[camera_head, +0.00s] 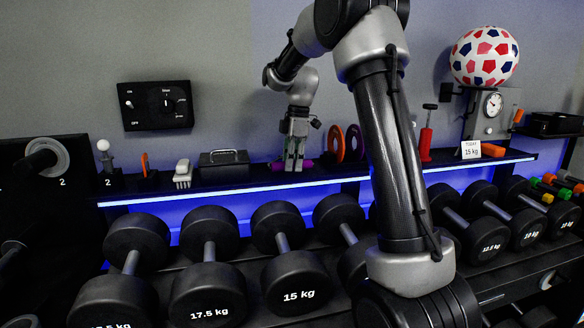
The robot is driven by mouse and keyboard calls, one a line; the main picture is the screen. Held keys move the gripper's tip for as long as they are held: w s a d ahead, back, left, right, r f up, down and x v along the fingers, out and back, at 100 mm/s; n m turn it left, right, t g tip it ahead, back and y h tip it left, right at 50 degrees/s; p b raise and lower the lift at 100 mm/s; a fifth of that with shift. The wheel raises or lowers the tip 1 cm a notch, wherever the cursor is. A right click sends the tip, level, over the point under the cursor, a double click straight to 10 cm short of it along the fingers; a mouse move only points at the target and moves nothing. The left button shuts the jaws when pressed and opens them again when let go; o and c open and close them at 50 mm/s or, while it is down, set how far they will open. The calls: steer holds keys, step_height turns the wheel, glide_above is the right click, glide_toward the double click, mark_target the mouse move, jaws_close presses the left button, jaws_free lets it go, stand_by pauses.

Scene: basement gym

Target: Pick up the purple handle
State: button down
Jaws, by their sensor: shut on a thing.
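The purple handle (278,166) lies low on the lit wall shelf (225,184), with its purple ends showing on both sides of my gripper. My gripper (294,164) points down at the shelf from above, and its fingers are shut on the purple handle. The fingers hide the middle of the handle. I cannot tell whether the handle touches the shelf or is slightly above it.
An orange ring (334,143) and a purple ring (354,142) stand close right of my gripper. Dumbbells (297,282) fill the rack below. A red pump (426,142) stands right.

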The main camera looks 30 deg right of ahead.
step_height(320, 180, up, 5)
steer(key=shift+r, duration=0.1)
steer(key=s+a, duration=0.2)
steer(key=s, duration=0.7)
steer(key=s+a, duration=0.2)
steer(key=s, duration=0.8)
steer(key=shift+s, duration=0.25)
